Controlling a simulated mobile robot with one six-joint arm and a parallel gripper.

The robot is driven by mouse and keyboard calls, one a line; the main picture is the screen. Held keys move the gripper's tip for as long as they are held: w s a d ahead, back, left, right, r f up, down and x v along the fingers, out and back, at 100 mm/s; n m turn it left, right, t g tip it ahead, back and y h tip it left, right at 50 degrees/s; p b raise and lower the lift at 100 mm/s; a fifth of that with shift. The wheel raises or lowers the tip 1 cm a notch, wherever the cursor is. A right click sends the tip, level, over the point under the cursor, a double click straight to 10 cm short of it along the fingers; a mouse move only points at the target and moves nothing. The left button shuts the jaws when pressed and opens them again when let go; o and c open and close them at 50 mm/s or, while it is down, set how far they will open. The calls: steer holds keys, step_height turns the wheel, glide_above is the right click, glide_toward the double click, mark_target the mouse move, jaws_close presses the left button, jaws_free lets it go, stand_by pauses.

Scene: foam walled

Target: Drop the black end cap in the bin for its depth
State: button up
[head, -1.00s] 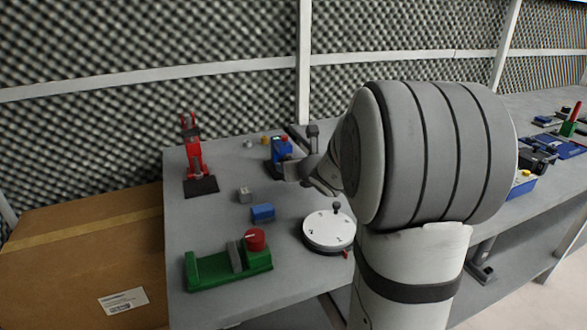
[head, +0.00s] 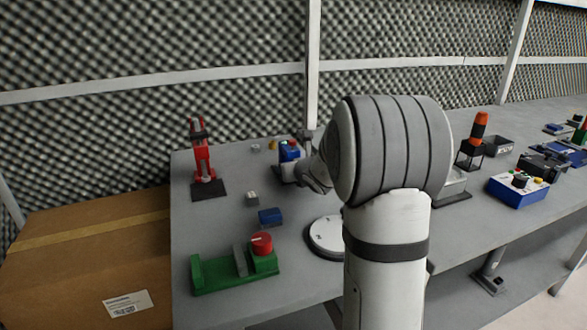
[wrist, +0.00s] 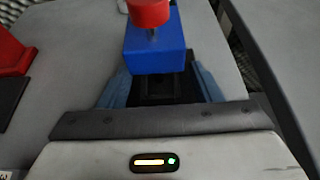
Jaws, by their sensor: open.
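My gripper (wrist: 162,88) is open in the wrist view, its two blue fingers spread apart. A blue block with a red knob (wrist: 154,50) stands just beyond the fingertips. Something dark shows between the fingers, but I cannot tell whether it is the black end cap or part of my gripper. In the head view the same blue block (head: 289,150) is at the back of the bench, with my gripper beside it and partly hidden by my arm. A dark open bin with a pale label (head: 498,147) stands at the back right. I cannot make out the end cap for certain.
A red clamp-like fixture (head: 203,160) stands at the back left. A green fixture with a red knob (head: 235,269), a small blue block (head: 270,217) and a white dial (head: 323,236) lie nearer. A grey tray (head: 452,188) and a blue control box (head: 519,191) are right of my arm.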

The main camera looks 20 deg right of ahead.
steer(key=c, duration=1)
steer(key=shift+s+b, duration=0.6)
steer(key=shift+s, duration=1.15)
steer(key=shift+c, duration=0.3)
steer(key=o, duration=1.1)
steer(key=shift+c, duration=0.2)
